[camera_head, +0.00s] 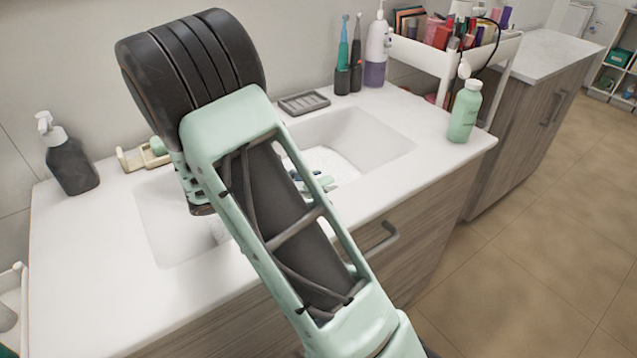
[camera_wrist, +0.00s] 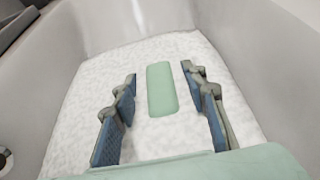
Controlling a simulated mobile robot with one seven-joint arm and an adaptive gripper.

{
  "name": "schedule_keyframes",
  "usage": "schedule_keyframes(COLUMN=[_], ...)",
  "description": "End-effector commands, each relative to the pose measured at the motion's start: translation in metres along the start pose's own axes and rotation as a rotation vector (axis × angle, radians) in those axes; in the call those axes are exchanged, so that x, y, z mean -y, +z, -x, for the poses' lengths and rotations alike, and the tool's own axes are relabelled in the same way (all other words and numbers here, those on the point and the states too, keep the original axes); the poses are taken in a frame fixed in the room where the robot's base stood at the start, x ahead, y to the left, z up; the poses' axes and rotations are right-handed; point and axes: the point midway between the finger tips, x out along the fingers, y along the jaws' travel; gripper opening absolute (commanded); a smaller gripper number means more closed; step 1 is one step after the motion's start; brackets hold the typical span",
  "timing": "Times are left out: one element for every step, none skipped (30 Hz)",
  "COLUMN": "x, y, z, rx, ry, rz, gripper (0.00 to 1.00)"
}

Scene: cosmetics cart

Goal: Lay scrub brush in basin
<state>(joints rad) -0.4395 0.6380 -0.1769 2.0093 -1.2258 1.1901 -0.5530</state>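A plain green oblong block (camera_wrist: 161,90), which looks like the scrub brush, lies on the white, foam-like layer in the basin (camera_wrist: 110,22). Its bristles are not visible. My gripper (camera_wrist: 160,76) is open, with one blue-padded finger on each side of the block and a visible gap on both sides. In the head view, my gripper's fingertips (camera_head: 316,182) show low inside the basin (camera_head: 375,140), beyond my arm. My arm hides much of the basin there, and I cannot make out the block in that view.
A dark pump bottle (camera_head: 72,163) and a wooden holder (camera_head: 136,161) with a green item stand at the left. A grey soap dish (camera_head: 304,103) and electric toothbrushes (camera_head: 343,72) are behind the basin. A green bottle (camera_head: 465,112) stands at the right corner by a white cart (camera_head: 425,56).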

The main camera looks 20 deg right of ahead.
Motion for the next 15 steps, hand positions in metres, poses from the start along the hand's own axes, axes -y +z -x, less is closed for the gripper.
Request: schedule_keyframes(x=[0.000,0.000,0.000,0.000,0.000,0.000,0.000,0.000,0.000,0.000,-0.001,-0.001,-0.001,-0.001,-0.001], y=[0.000,0.000,0.000,0.000,0.000,0.000,0.001,0.002,0.004,0.003,0.003,0.003,0.003,0.003,0.004], z=[0.000,0.000,0.000,0.000,0.000,0.000,0.000,0.001,0.002,0.004,0.007,0.013,0.018,0.023,0.031], rx=[0.000,0.000,0.000,0.000,0.000,0.000,0.000,0.000,0.000,0.000,0.000,0.000,-0.001,-0.001,-0.001], ry=[0.000,0.000,0.000,0.000,0.000,0.000,0.000,0.000,0.000,0.001,0.002,0.002,0.003,0.004,0.004], rz=[0.000,0.000,0.000,0.000,0.000,0.000,0.000,0.000,-0.001,0.000,0.000,0.000,0.000,0.000,0.001], gripper=[0.41,0.41,0.41,0.41,0.41,0.41,0.41,0.41,0.41,0.41,0.41,0.41,0.41,0.41,0.41])
